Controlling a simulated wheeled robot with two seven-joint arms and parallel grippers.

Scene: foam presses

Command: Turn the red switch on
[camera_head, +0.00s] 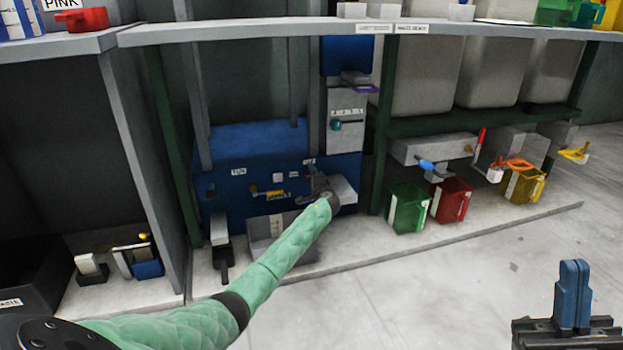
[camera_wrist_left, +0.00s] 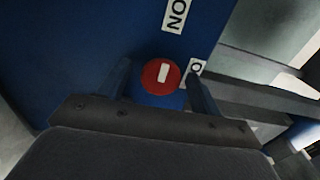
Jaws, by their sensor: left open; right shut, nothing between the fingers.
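The red switch (camera_wrist_left: 149,84) is a round red knob with a white bar, set on a blue panel (camera_wrist_left: 85,45) in the left wrist view. My left gripper (camera_wrist_left: 160,80) is open, with one finger on each side of the knob; I cannot tell whether they touch it. A white label reading ON, turned sideways, is above the knob, and another partly hidden label is to its right. In the head view my left gripper (camera_head: 318,186) is at the front of the blue machine (camera_head: 258,145) and hides the switch. My right gripper (camera_head: 573,293) is shut and empty at lower right.
A yellow-handled lever (camera_head: 268,193) sits on the machine front, left of my left gripper. Green (camera_head: 408,208), red (camera_head: 452,200) and yellow (camera_head: 524,185) containers stand on the low ledge to the right. A shelf (camera_head: 250,32) runs above. Open floor lies in front.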

